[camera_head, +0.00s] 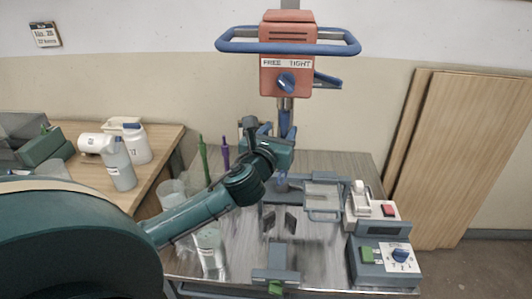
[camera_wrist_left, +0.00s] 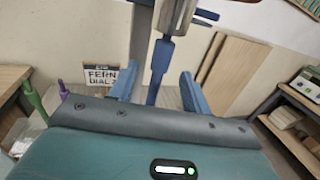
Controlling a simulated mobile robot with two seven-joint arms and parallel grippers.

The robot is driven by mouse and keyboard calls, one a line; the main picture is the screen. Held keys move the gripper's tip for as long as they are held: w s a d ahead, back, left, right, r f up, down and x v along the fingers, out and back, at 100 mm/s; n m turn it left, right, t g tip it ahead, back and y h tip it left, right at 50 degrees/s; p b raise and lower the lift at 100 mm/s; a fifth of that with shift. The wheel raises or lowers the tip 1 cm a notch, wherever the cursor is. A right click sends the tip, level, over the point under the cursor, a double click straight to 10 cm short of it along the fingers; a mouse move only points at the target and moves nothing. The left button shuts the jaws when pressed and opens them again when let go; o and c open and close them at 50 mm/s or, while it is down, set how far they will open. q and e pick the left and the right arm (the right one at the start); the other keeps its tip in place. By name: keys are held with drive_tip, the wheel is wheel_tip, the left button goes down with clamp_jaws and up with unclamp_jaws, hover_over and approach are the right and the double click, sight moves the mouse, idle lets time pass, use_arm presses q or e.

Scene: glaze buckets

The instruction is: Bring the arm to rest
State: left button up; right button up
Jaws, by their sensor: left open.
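My left arm (camera_head: 195,218) comes in from the left and reaches over the bench. Its left gripper (camera_head: 270,128) is open, close to the shaft below the orange mixer head (camera_head: 287,80). In the left wrist view, the two blue fingers of the gripper (camera_wrist_left: 157,88) stand apart. A blue shaft (camera_wrist_left: 160,65) under a metal collar shows between them in the picture; I cannot tell how near it is. I see nothing held. My right gripper is in neither view.
Bottles (camera_head: 120,170) stand on a wooden table at left. Wooden boards (camera_head: 465,150) lean at right. The mixer's blue handlebar (camera_head: 285,47) juts sideways.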

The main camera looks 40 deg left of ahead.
use_arm(q)
drive_tip(key=b+v, duration=0.1)
drive_tip(key=v, duration=0.8)
drive_tip(key=s+d+f+n+g+h, duration=0.25)
drive_tip(key=f+n, duration=0.35)
drive_tip(key=f, duration=0.3)
drive_tip(key=s+d+f+n+g+h, duration=0.1)
drive_tip(key=d+f+n+g+h, duration=0.1)
drive_tip(key=d+f+n, duration=0.5)
drive_tip(key=s+d+f+n+g+h, duration=0.1)
drive_tip(key=s+d+f+n, duration=0.2)
drive_tip(key=s+f+n, duration=0.2)
drive_tip(key=s+d+f+n+g+h, duration=0.1)
drive_tip(key=s+d+f+n+h, duration=0.1)
drive_tip(key=s+f+n, duration=0.4)
wheel_tip(320, 180, down, 6)
drive_tip(key=d+n, duration=0.1)
drive_tip(key=n, duration=0.5)
drive_tip(key=shift+s+d+g, duration=0.25)
drive_tip(key=shift+d+g, duration=0.1)
drive_tip(key=shift+d, duration=0.05)
drive_tip(key=shift+r+h, duration=0.15)
drive_tip(key=shift+h, duration=0.1)
